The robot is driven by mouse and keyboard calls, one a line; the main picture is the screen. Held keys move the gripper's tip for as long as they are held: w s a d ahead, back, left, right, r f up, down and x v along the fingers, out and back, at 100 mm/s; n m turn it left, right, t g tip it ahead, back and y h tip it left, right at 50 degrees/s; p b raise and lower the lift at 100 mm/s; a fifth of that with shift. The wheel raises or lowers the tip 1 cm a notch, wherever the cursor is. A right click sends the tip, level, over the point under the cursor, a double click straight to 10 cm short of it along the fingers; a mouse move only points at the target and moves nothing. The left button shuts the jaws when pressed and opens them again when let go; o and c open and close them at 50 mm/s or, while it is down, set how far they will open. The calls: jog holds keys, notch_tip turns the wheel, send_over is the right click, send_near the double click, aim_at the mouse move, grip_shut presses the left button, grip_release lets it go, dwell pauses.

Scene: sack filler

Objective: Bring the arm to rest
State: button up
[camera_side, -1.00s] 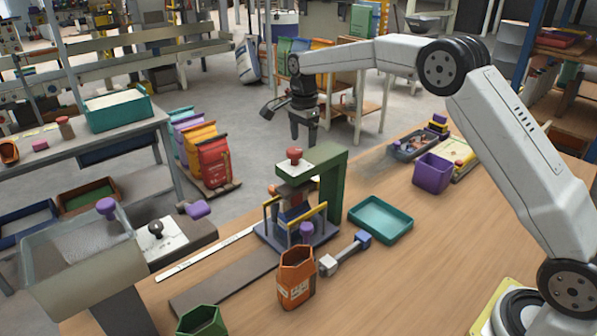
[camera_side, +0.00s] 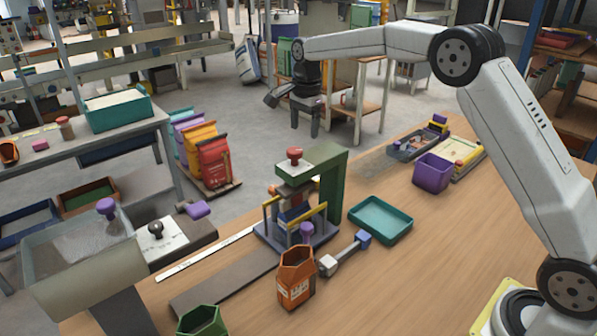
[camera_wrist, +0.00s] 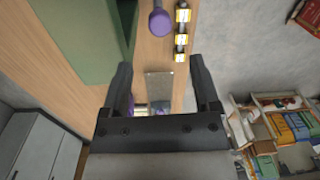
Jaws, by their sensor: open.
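My gripper (camera_side: 303,132) hangs in the air, pointing down, above and behind the green press (camera_side: 335,180) in the side view. Its jaws are open and empty. In the wrist view the two fingers of my gripper (camera_wrist: 160,80) stand apart with nothing between them. My arm arches from its base at the lower right over the wooden table (camera_side: 430,260).
The press stands below the gripper. An orange sack (camera_side: 296,280), a teal tray (camera_side: 380,220), a purple bin (camera_side: 433,172) and a hopper (camera_side: 80,260) stand around it. Filled sacks (camera_side: 213,160) stand on a floor pallet. The table's front right is clear.

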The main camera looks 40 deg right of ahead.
jog(key=s+n+t, duration=0.1)
jog(key=n, duration=0.1)
jog(key=s+n+t, duration=0.1)
jog(key=s+n, duration=0.1)
jog(key=s+n+t, duration=0.1)
jog(key=s+n, duration=0.1)
jog(key=shift+s+a+r+n, duration=0.1)
jog(key=shift+r+n, duration=0.2)
jog(key=s+n, duration=0.1)
jog(key=s, duration=0.1)
jog(key=s+n+t, duration=0.1)
jog(key=s+n, duration=0.1)
jog(key=s+f+n+t, duration=0.1)
jog(key=s, duration=0.1)
jog(key=shift+a, duration=0.1)
jog(key=s+a+f+n+g, duration=0.1)
jog(key=s+a+f+n, duration=0.1)
jog(key=s+f, duration=0.3)
jog(key=s+a+f+n+g, duration=0.1)
jog(key=s+f+n, duration=0.3)
jog(key=s, duration=0.9)
jog(key=shift+s+a+f+g, duration=0.4)
jog(key=shift+f+g, duration=0.1)
jog(key=shift+f, duration=0.1)
